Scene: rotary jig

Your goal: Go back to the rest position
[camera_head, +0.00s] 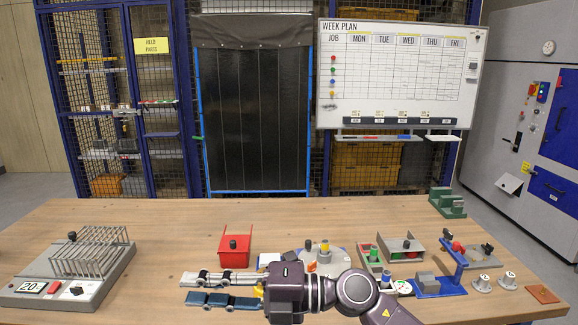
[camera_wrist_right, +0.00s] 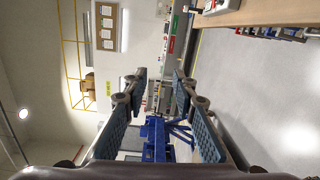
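My right gripper (camera_head: 187,288) is low in the middle of the head view, with its arm coming in from the right. Its two fingers point left over the front of the wooden table and stand apart with a gap between them. In the right wrist view the gripper (camera_wrist_right: 160,76) is also open, with nothing held between its pads. My left gripper is not in the head view. A round grey jig (camera_head: 338,257) with a yellow-topped post stands behind the right wrist, its front partly hidden by my arm.
A wire rack fixture (camera_head: 112,270) stands at the left of the wooden table (camera_head: 150,222). A red box (camera_head: 235,249) is behind the fingers. Grey trays (camera_head: 403,248), a blue stand (camera_head: 440,286) and small knobs crowd the right. The table's back left is clear.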

